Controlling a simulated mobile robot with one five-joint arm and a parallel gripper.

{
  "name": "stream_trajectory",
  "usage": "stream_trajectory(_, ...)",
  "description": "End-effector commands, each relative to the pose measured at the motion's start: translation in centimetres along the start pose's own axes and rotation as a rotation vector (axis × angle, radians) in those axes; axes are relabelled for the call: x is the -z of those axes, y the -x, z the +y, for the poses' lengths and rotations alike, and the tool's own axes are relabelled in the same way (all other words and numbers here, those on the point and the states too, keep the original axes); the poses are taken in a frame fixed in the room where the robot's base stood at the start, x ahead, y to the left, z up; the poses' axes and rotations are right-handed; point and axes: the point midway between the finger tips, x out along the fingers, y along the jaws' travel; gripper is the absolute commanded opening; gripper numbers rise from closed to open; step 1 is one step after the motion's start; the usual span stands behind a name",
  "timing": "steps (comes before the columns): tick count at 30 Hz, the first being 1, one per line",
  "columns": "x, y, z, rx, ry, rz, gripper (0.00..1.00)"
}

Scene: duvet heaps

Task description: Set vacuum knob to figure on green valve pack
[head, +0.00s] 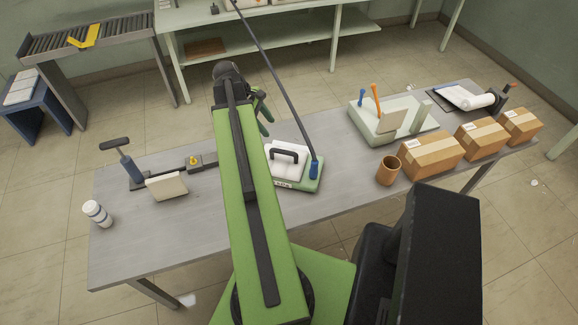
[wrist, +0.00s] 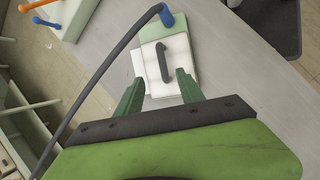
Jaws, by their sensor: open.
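A pack with a pale green base (head: 306,184), a white top and a dark handle (head: 284,151) lies mid-table. A blue fitting (head: 314,168) on its right edge carries a dark hose; it also shows in the wrist view (wrist: 166,15). A small marked label (head: 282,184) on its front is too small to read. I cannot make out a vacuum knob or its figures. My gripper (head: 263,112) is open and empty, beyond the pack's upper left in the head view. In the wrist view its green fingers (wrist: 158,77) stand apart, with the pack between and beyond them.
A pale green tray (head: 372,133) with blue and orange upright pieces stands right. A brown cup (head: 388,170) and cardboard boxes (head: 431,156) line the right edge. The front left table is clear.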

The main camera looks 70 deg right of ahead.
Motion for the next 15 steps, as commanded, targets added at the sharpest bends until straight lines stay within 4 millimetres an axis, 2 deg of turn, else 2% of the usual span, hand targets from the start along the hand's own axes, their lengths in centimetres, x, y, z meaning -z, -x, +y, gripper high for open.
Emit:
stream_trajectory(5,0.3,-2.4,-0.2,0.0,-0.002,0.001,0.45)
stream_trajectory(15,0.5,-10.2,-0.3,0.001,-0.003,0.002,0.45)
